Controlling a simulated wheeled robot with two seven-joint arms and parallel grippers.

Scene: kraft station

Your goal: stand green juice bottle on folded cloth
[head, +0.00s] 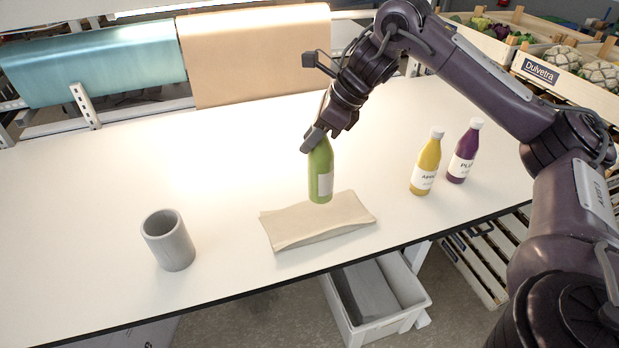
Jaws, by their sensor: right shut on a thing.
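The green juice bottle (320,172) is upright, with a pale label on its side. My right gripper (316,138) is shut on its top from above and hides the cap and neck. The folded cloth (318,222) is beige and lies flat on the table near the front edge. The bottle's base shows against the cloth's back part; whether it touches the cloth or hangs just above it, I cannot tell. My left gripper is not in view.
A grey cup (168,240) stands left of the cloth. A yellow bottle (425,164) and a purple bottle (464,152) stand to the right. The white table (110,190) is otherwise clear. A grey bin (415,300) sits below the front edge. Paper rolls (255,55) line the back.

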